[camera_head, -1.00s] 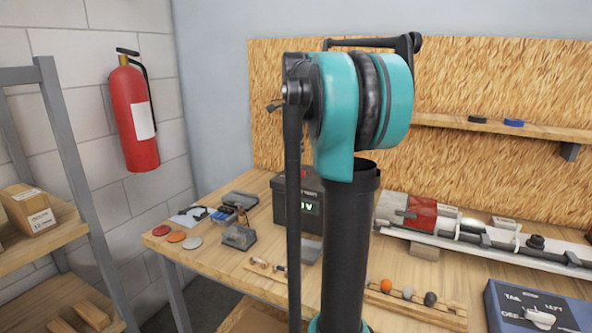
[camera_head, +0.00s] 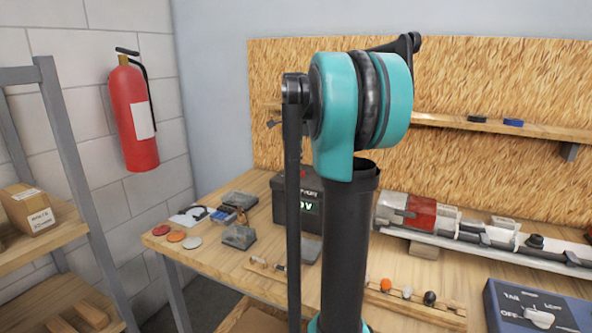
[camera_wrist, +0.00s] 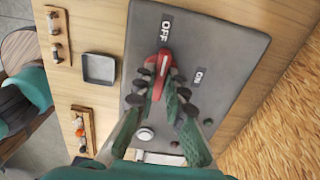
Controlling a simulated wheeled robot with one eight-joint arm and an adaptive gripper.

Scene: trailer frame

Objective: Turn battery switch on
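In the wrist view, a grey switch panel (camera_wrist: 225,70) has OFF and ON labels. Its red switch handle (camera_wrist: 163,62) points towards OFF. In the head view, a dark box (camera_head: 311,222) with a lit display ending in "V" stands on the bench, partly hidden by my arm. A bit of red shows at its top. My gripper is hidden in this view.
A small dark tray (camera_wrist: 99,68) and wooden racks lie beside the panel in the wrist view. Small parts lie on the bench's left side.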

